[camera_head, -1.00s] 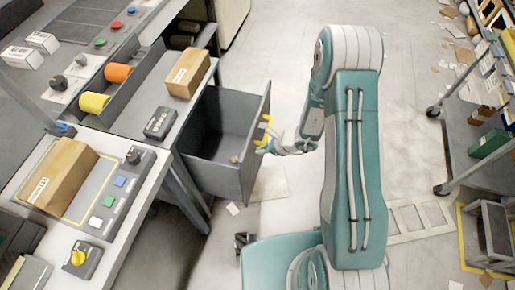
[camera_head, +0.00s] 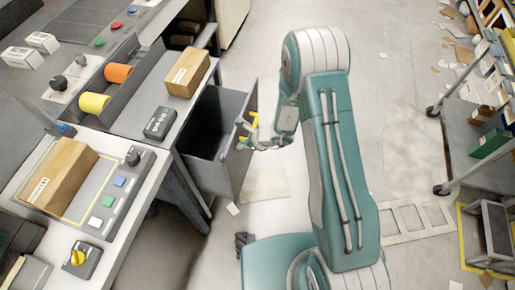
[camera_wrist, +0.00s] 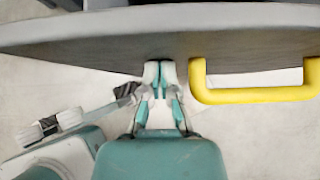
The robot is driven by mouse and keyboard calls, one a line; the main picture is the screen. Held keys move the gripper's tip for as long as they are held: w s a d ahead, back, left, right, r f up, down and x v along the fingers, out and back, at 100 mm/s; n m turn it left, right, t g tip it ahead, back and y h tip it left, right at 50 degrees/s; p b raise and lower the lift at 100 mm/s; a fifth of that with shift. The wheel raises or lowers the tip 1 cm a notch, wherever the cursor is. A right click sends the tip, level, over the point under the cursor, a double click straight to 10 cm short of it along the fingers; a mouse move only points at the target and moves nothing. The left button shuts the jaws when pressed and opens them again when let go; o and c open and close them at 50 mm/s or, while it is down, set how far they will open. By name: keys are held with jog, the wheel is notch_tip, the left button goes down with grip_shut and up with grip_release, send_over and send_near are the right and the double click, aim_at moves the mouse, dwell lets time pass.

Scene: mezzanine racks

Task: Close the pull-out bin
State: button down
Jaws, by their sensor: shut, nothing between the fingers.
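The pull-out bin (camera_head: 238,158) is a dark grey drawer under the workbench, in the middle left of the head view. It stands partly out, with its open top showing a dark inside. Its front panel also crosses the top of the wrist view (camera_wrist: 110,38). A yellow handle (camera_wrist: 255,95) sits on that panel, right of my gripper in the wrist view. My gripper (camera_wrist: 160,68) is shut and empty, its fingertips at the panel's outer face beside the handle. In the head view my gripper (camera_head: 246,142) is at the front panel, partly hidden by my wrist.
The workbench (camera_head: 150,150) at left carries cardboard boxes (camera_head: 187,74), yellow and orange rolls and button panels. A wheeled cart (camera_head: 462,140) with boxes stands at right. A small grey frame stand (camera_head: 497,235) is at lower right. The floor between is mostly clear, with paper scraps.

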jog(key=w+a, duration=0.3)
jog(key=a, duration=0.5)
jog(key=w+a, duration=0.3)
jog(key=a, duration=0.5)
jog(key=shift+a, duration=0.4)
jog(key=shift+w+r, duration=0.15)
